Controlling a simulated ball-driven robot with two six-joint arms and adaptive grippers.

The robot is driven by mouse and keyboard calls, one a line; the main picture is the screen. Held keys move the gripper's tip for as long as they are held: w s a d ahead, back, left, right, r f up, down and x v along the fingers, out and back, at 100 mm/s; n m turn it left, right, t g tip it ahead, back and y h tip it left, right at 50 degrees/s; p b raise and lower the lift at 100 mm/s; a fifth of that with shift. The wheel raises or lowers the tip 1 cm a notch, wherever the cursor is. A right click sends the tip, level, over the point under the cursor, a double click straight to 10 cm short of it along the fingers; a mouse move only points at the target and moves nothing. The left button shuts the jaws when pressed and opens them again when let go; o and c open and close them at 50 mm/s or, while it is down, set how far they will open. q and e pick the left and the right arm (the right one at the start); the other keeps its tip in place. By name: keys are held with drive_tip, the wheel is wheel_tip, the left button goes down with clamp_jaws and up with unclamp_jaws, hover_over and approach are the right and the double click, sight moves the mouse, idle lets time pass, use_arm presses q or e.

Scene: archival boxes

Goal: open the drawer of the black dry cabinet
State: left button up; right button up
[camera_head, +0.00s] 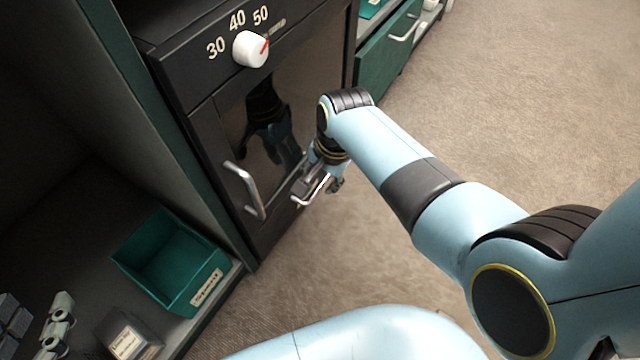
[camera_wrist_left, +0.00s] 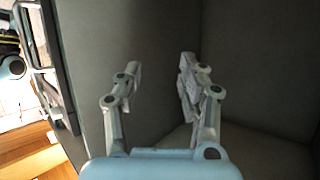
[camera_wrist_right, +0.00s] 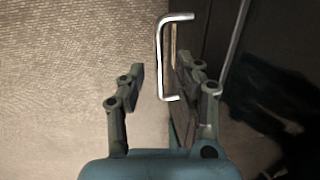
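The black dry cabinet (camera_head: 190,60) stands at upper left in the head view, with a white dial (camera_head: 250,49) and a dark glossy door (camera_head: 225,120) with an upright handle (camera_head: 245,190). A metal bracket handle (camera_head: 313,192) is low at the cabinet's right, beside my right gripper (camera_head: 325,178). In the right wrist view my right gripper (camera_wrist_right: 160,85) is open, with the handle bar (camera_wrist_right: 160,60) in the gap between its fingers; contact cannot be told. My left gripper (camera_wrist_left: 158,80) is open and empty, facing plain grey surfaces.
A teal bin (camera_head: 170,262) and a small dark box (camera_head: 128,335) sit on the shelf at lower left. A teal drawer unit (camera_head: 385,55) stands beyond the cabinet. The carpet (camera_head: 520,110) to the right is clear.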

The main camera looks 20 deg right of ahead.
drive_tip(key=shift+a+f+b, duration=0.1)
drive_tip(key=shift+f+b, duration=0.7)
drive_tip(key=shift+f, duration=0.1)
use_arm(q)
drive_tip(key=w+d+r+t+h, duration=0.1)
drive_tip(key=w+r+t, duration=0.3)
drive_tip(key=r, duration=0.4)
drive_tip(key=shift+w+r+m+t, duration=0.2)
drive_tip(key=shift+w+m+t, duration=0.2)
drive_tip(key=shift+w, duration=0.05)
use_arm(e)
drive_tip(key=shift+w, duration=0.1)
clamp_jaws()
